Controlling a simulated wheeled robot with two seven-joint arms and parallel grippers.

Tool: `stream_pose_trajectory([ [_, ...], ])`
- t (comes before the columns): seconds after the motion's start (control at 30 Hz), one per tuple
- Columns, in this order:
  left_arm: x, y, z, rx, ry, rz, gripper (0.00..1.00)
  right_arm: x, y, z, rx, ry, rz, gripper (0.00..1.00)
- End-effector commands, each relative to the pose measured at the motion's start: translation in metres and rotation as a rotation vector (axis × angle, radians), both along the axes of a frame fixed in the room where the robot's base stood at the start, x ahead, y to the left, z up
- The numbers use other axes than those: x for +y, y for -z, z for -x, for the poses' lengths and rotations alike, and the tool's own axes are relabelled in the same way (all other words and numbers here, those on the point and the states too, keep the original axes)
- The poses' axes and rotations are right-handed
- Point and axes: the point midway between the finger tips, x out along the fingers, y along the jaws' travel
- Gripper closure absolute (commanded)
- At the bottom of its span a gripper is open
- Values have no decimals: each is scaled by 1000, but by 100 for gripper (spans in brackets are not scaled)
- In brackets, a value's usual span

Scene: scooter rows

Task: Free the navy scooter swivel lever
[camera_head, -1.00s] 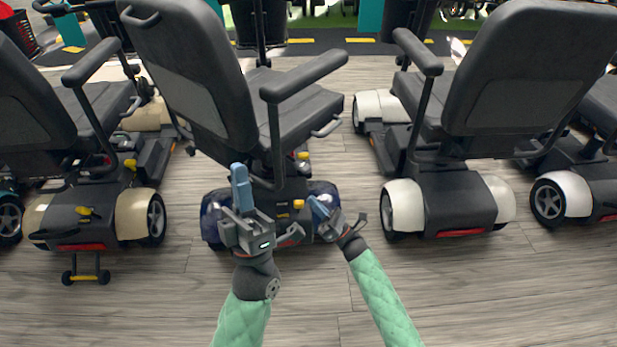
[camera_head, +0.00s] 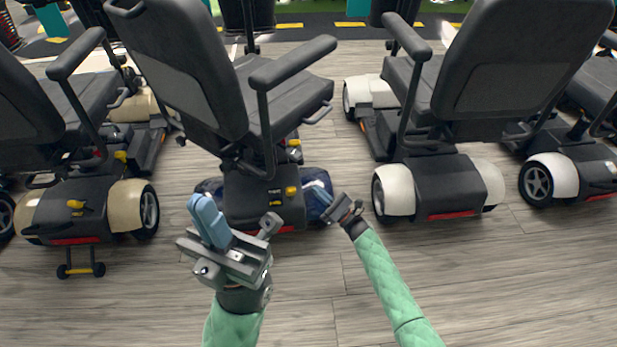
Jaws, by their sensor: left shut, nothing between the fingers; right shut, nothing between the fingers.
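The navy scooter (camera_head: 318,172) stands left of centre with its back to me. Its black seat (camera_head: 291,88) is turned at an angle to its base, and the backrest leans left. A curved grey lever (camera_head: 319,113) sticks out under the seat's right edge; I take it for the swivel lever. My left gripper (camera_head: 208,218) is shut and empty, raised close to me in front of the scooter's rear left, well away from the lever. My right gripper (camera_head: 322,193) is shut and empty beside the right navy rear fender, below the lever. I cannot tell whether it touches the fender.
A beige scooter (camera_head: 133,196) stands on the left, with small anti-tip wheels behind. A white-fendered scooter (camera_head: 395,190) stands on the right, with another (camera_head: 566,177) beyond it. Yellow knobs (camera_head: 292,190) show on the navy scooter's rear. The wooden floor (camera_head: 480,290) nearer me is clear.

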Motion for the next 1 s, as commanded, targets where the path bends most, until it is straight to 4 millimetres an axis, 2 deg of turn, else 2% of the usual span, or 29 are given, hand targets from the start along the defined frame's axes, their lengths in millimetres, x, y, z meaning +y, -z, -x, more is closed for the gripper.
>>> stream_pose_trajectory([
  [0.6, -3, 14, -1, 10, -7, -24, 100, 66, -41, -57, -1, -1, -2, 100],
  [0.8, -3, 13, -1, 11, -6, -26, 100, 61, -65, -53, -2, -1, 0, 100],
  [1.0, -3, 13, -1, 8, -6, -23, 100, 59, -78, -51, 0, -1, 0, 100],
])
